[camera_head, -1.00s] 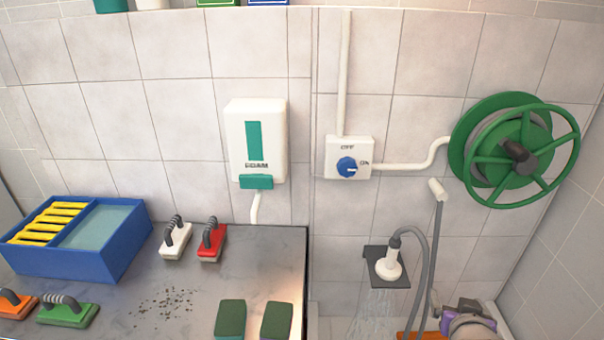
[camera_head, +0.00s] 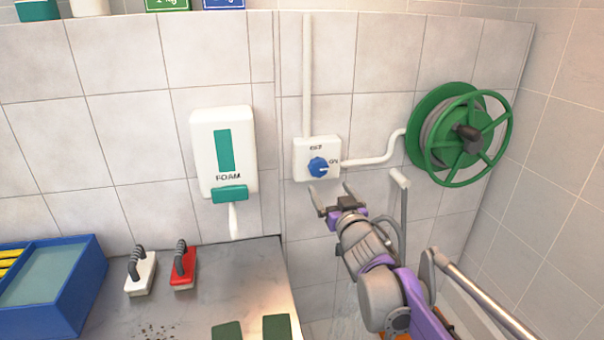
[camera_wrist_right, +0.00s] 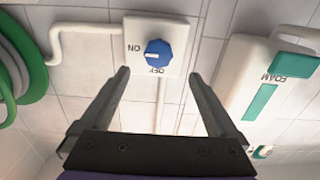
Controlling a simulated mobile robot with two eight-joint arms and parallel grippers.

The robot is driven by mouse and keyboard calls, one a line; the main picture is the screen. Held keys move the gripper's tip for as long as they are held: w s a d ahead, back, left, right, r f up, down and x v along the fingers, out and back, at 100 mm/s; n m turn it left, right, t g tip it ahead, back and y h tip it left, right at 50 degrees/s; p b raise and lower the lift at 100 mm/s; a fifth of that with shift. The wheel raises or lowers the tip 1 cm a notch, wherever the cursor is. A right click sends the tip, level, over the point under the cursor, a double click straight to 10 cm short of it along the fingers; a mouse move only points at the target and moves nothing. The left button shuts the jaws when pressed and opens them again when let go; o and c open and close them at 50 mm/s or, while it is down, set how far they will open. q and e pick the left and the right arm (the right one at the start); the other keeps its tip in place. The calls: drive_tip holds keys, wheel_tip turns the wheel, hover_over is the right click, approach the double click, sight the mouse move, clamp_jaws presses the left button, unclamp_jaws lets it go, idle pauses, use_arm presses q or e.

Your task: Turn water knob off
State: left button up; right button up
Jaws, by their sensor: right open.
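The blue water knob (camera_head: 318,167) sits on a white wall box marked OFF at the top and ON at the right. Its white pointer line faces ON. In the right wrist view the knob (camera_wrist_right: 158,53) shows upside down, with the pointer toward ON, and it lies beyond the fingertips, between their lines. My right gripper (camera_head: 330,191) is open and empty, just below the box and apart from the knob. The gripper also shows in the right wrist view (camera_wrist_right: 158,75). My left gripper is not in view.
A green hose reel (camera_head: 462,137) is on the wall to the right of the box, joined by a white pipe (camera_head: 375,160). A foam dispenser (camera_head: 223,150) hangs to the left. Below it, a counter (camera_head: 200,300) holds brushes, sponges and a blue tub (camera_head: 60,285).

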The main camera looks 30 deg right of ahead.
sight(320, 171)
drive_tip(key=x, duration=1)
drive_tip(key=shift+w+d+p, duration=0.15)
drive_tip(key=shift+d+p, duration=0.1)
drive_tip(key=shift+p, duration=0.15)
drive_tip(key=c, duration=1.4)
